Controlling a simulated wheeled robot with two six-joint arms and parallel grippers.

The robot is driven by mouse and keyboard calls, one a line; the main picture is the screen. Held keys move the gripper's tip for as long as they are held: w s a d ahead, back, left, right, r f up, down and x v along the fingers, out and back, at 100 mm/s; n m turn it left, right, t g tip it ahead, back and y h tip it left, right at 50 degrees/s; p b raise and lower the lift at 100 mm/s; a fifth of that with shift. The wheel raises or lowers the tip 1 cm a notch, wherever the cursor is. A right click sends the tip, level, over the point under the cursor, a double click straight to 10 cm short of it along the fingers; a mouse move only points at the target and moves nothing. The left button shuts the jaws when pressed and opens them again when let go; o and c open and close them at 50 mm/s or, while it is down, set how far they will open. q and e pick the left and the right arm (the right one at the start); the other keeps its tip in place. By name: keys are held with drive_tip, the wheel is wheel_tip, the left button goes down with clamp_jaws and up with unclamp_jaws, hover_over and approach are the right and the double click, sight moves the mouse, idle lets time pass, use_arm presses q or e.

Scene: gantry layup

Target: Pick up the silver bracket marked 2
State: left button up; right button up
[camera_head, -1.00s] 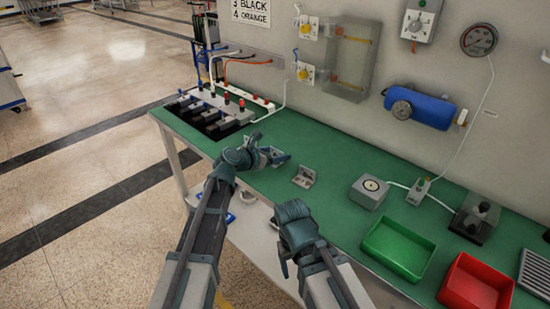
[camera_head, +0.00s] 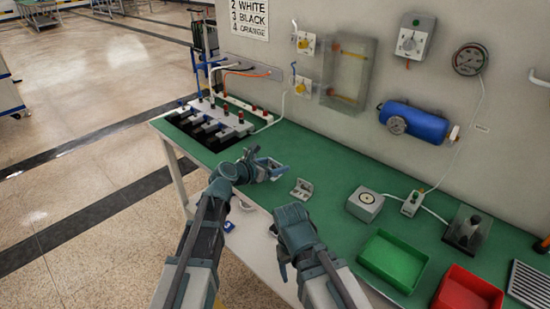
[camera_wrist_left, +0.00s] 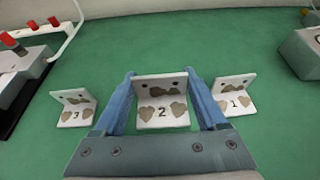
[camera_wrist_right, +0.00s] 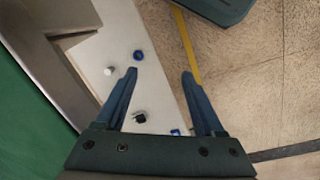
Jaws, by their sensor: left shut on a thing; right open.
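The silver bracket marked 2 (camera_wrist_left: 160,112) is an L-shaped metal piece with dark patches, on the green bench top. In the left wrist view it sits between both fingers of my left gripper (camera_wrist_left: 160,80), which is shut on it. In the head view my left gripper (camera_head: 272,168) is low over the bench, and it largely hides the bracket. My right gripper (camera_wrist_right: 159,77) is open and empty. In the right wrist view it hangs over a pale lower shelf and the floor, off the bench's front edge.
Bracket 3 (camera_wrist_left: 75,107) stands left of bracket 2 and bracket 1 (camera_wrist_left: 235,95) stands right, each close to the fingers. A black fixture (camera_head: 207,125) is at the bench's left end. A grey box (camera_head: 365,203), green tray (camera_head: 394,260) and red tray (camera_head: 466,290) stand right.

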use_arm(q)
drive_tip(key=s, duration=0.7)
drive_tip(key=s+r, duration=0.1)
drive_tip(key=s, duration=0.3)
drive_tip(key=shift+s+p, duration=0.3)
drive_tip(key=shift+p, duration=0.1)
